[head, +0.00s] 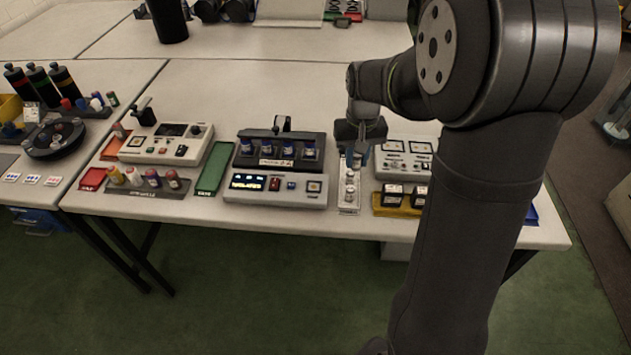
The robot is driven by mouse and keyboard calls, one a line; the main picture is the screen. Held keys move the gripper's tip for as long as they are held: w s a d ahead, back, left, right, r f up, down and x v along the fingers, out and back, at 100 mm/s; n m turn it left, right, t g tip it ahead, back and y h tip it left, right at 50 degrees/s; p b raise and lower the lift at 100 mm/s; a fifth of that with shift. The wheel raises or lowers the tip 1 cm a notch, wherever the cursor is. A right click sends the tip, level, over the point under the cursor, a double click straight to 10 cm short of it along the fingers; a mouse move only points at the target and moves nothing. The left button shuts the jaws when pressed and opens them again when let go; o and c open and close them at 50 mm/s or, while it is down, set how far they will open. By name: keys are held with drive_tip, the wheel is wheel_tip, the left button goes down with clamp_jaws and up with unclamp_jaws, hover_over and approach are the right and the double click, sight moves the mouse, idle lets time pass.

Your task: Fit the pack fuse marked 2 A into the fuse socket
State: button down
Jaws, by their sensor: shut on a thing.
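My gripper (357,158) is low over the table, right of centre, with its fingers pointing down at the back end of a narrow pale holder (348,208). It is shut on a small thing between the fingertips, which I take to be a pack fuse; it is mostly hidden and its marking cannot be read. Small round parts sit along the narrow holder, too small to read. I cannot tell for certain which part is the fuse socket. Whether the held fuse touches the holder cannot be told.
Left of the holder stands a grey console (276,193) with a lit display, and behind it a dark rack (247,160) of blue-and-white vials. Right of it are a meter box (403,160) and a yellow tray (388,211) with black blocks. A green tray (214,167) lies further left.

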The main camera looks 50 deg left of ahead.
hover_over(314, 187)
wheel_tip(314, 187, down, 6)
drive_tip(key=shift+f, duration=2.25)
drive_tip(key=shift+f, duration=0.1)
drive_tip(key=shift+f, duration=0.25)
drive_tip(key=c, duration=1.2)
unclamp_jaws()
drive_tip(key=shift+c, duration=0.2)
drive_tip(key=shift+r, duration=0.1)
wheel_tip(314, 187, up, 12)
drive_tip(key=shift+r, duration=0.25)
